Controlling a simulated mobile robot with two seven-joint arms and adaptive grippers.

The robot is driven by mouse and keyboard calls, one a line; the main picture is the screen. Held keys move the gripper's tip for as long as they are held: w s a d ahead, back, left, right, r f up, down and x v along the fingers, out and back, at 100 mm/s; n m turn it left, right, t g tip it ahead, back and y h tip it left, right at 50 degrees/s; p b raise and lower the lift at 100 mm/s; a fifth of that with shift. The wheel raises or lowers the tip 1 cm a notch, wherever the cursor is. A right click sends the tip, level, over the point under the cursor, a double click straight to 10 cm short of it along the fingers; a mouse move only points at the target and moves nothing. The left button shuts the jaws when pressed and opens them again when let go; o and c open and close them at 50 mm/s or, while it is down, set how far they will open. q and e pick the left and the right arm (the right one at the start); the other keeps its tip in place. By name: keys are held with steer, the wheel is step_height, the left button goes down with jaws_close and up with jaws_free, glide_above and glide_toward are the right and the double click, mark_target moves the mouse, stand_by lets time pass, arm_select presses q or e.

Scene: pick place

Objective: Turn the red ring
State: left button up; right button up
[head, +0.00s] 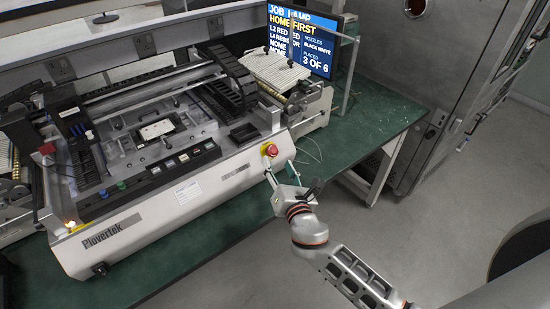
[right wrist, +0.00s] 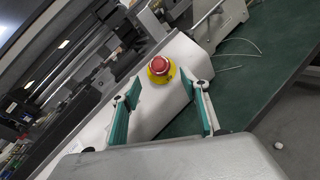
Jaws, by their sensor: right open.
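The red ring (head: 271,149) is a small red round knob on a yellow base, on the front right corner of the white machine labelled Plovertek (head: 160,215). In the right wrist view the red ring (right wrist: 159,63) sits beyond the fingertips, roughly centred between them, on its yellow base (right wrist: 161,76). My right gripper (head: 279,171) is open and empty, just in front of the red ring and apart from it. Its two green-padded fingers are spread wide in the right wrist view (right wrist: 165,95). My left gripper is not in view.
The machine stands on a green table (head: 375,118). A screen (head: 300,40) with job text stands at the back, beside a feeder unit (head: 285,75). A thin white cable (head: 309,148) lies on the table to the right of the ring. Grey floor is open on the right.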

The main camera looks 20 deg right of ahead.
steer(key=s, duration=0.6)
steer(key=shift+s+r, duration=0.3)
steer(key=shift+a, duration=0.1)
steer(key=s+d+f+m+g+y, duration=0.1)
steer(key=s+f+m+g, duration=0.2)
steer(key=s+f+m, duration=0.7)
steer(key=s+d+f+m+g+y, duration=0.1)
steer(key=s+d+f+m+g, duration=0.1)
steer(key=s+f+m, duration=0.8)
steer(key=f+m+g, duration=0.1)
steer(key=m, duration=0.5)
steer(key=shift+d+f+g+y, duration=0.2)
steer(key=shift+d+g+y, duration=0.05)
steer(key=shift+g+y, duration=0.05)
steer(key=shift+w, duration=0.1)
